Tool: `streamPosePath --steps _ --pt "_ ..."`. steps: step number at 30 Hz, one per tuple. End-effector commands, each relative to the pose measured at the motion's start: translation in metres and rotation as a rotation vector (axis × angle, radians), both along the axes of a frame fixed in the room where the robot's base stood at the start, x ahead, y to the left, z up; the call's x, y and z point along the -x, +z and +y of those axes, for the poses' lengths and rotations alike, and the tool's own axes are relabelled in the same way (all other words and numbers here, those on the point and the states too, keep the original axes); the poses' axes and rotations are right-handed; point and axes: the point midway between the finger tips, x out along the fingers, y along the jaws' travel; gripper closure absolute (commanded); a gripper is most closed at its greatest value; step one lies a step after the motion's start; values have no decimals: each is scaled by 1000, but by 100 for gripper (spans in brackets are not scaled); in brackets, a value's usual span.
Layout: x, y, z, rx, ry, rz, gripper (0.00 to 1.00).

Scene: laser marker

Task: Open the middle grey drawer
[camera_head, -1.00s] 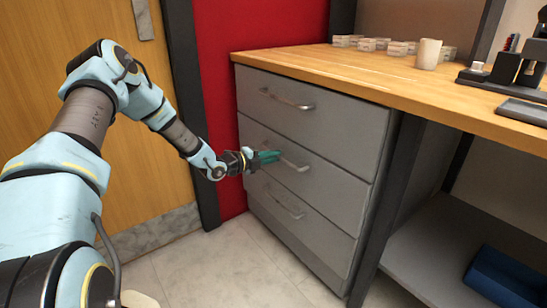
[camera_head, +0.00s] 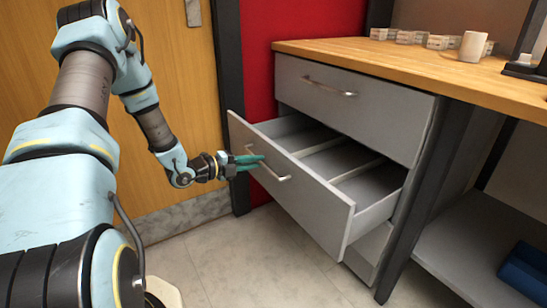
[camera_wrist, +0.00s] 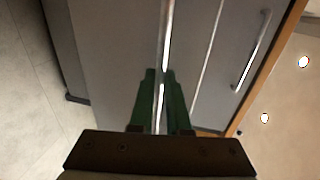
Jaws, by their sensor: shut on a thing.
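The middle grey drawer (camera_head: 300,192) stands pulled well out of the cabinet in the head view. Its inside shows divided compartments, which look empty. Its bar handle (camera_head: 268,168) is on the front panel. My gripper (camera_head: 256,162) has green fingers, shut on this handle near its left part. In the wrist view the green fingers (camera_wrist: 161,88) lie on either side of the metal handle bar (camera_wrist: 165,50). The top grey drawer (camera_head: 355,105) is closed above. The lowest drawer is mostly hidden behind the open one.
A wooden worktop (camera_head: 400,65) lies above the drawers, with several small boxes (camera_head: 410,37) and a white cup (camera_head: 473,46). A blue bin (camera_head: 525,270) sits on the lower shelf at right. A wooden door (camera_head: 175,85) stands at left. The floor before the drawer is clear.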

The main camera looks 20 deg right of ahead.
Motion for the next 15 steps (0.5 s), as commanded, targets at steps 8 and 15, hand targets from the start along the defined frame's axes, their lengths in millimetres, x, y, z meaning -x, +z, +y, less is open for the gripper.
streamPosePath --steps 8,15 --pt "9 -1 50 -2 2 1 100" --pt "13 -1 67 -1 1 0 100"
